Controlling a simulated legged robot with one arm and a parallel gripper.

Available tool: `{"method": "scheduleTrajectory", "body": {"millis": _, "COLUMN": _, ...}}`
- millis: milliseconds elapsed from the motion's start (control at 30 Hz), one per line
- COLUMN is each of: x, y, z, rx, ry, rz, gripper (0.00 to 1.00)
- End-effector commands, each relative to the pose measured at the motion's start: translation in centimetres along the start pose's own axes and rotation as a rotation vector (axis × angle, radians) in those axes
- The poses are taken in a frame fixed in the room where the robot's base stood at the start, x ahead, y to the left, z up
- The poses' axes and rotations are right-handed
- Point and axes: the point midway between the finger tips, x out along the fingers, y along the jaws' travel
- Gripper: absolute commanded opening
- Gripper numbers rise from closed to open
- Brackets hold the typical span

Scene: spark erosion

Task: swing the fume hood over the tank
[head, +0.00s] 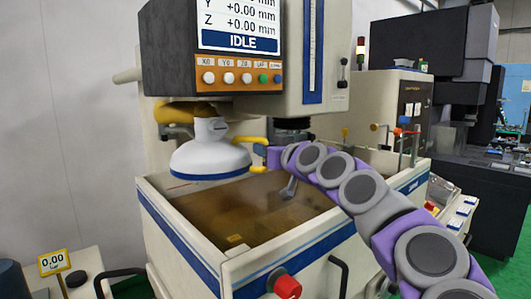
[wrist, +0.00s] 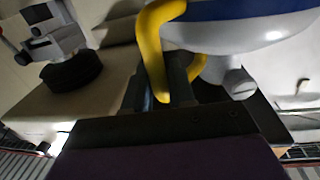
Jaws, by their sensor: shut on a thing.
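The white fume hood (head: 210,158), a bell shape with a blue rim band, hangs at the tank's back left. In the head view it overlaps the tank's back-left edge. The tank (head: 300,252) is white with a blue stripe and holds brown liquid. A yellow handle (head: 250,140) sticks out from the hood's right side. My gripper (head: 266,158) is at this handle, partly hidden by my arm. In the wrist view, the jaws (wrist: 172,95) are shut on the yellow handle (wrist: 155,45), close beside the hood (wrist: 250,25).
The machine head (head: 318,60) stands above the tank's back, right of the hood. A control panel (head: 235,50) reading IDLE hangs above the hood. A red knob (head: 286,287) is on the tank's front. Dark machines (head: 435,45) stand behind right.

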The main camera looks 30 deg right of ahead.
Motion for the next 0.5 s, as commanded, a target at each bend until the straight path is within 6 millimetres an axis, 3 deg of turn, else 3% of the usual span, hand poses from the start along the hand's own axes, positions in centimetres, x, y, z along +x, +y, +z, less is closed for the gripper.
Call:
{"method": "scheduleTrajectory", "body": {"millis": 167, "x": -0.2, "y": -0.7, "z": -0.5, "rx": -0.004, "ry": 0.005, "rz": 0.001, "gripper": 0.00}}
{"method": "scheduleTrajectory", "body": {"millis": 200, "x": -0.2, "y": -0.7, "z": -0.5, "rx": -0.004, "ry": 0.006, "rz": 0.001, "gripper": 0.26}}
{"method": "scheduleTrajectory", "body": {"millis": 367, "x": -0.1, "y": -0.1, "z": -0.5, "rx": 0.000, "ry": 0.009, "rz": 0.003, "gripper": 0.40}}
{"method": "scheduleTrajectory", "body": {"millis": 500, "x": -0.3, "y": 0.6, "z": -0.6, "rx": 0.005, "ry": 0.013, "rz": 0.006, "gripper": 0.40}}
